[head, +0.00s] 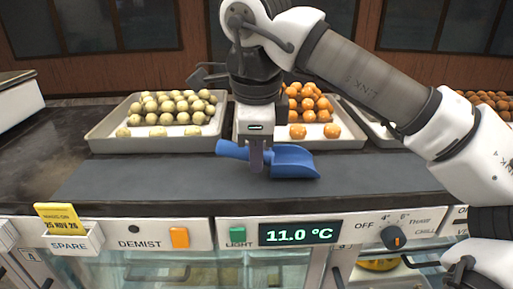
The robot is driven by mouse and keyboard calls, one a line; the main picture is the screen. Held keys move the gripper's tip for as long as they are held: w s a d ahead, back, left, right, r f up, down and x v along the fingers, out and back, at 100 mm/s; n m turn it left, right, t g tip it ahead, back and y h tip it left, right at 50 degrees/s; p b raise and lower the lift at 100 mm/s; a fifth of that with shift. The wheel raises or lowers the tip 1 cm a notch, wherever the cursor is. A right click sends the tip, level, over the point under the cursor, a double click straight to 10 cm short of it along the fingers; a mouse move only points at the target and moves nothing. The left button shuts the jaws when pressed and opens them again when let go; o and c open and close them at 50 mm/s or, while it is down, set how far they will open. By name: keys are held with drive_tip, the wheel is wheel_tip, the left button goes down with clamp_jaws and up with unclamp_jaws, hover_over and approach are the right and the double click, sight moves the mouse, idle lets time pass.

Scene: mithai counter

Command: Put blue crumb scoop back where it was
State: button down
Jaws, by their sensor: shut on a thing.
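The blue crumb scoop (294,163) is in the head view, at the middle of the dark counter strip. Its handle points left and its wide pan points right. My gripper (256,160) points down and is shut on the scoop where the handle meets the pan. The fingers hide that part of the scoop. I cannot tell whether the scoop touches the counter strip (150,181) or hangs just above it.
Behind stand a tray (103,143) of pale sweets, a tray (345,140) of orange sweets partly hidden by my arm, and brown sweets (490,101) at the right. The strip's left part is clear. In front are a control panel with an 11.0 °C display (299,233) and a SPARE holder (72,240).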

drive_tip(key=shift+f, duration=0.15)
idle(0.3)
drive_tip(key=shift+f, duration=0.15)
drive_tip(key=c, duration=1.2)
unclamp_jaws()
drive_tip(key=shift+c, duration=0.2)
wheel_tip(320, 180, up, 14)
drive_tip(key=s+p, duration=0.2)
drive_tip(key=shift+s+a+f+p, duration=0.15)
drive_tip(key=shift+a+p, duration=0.15)
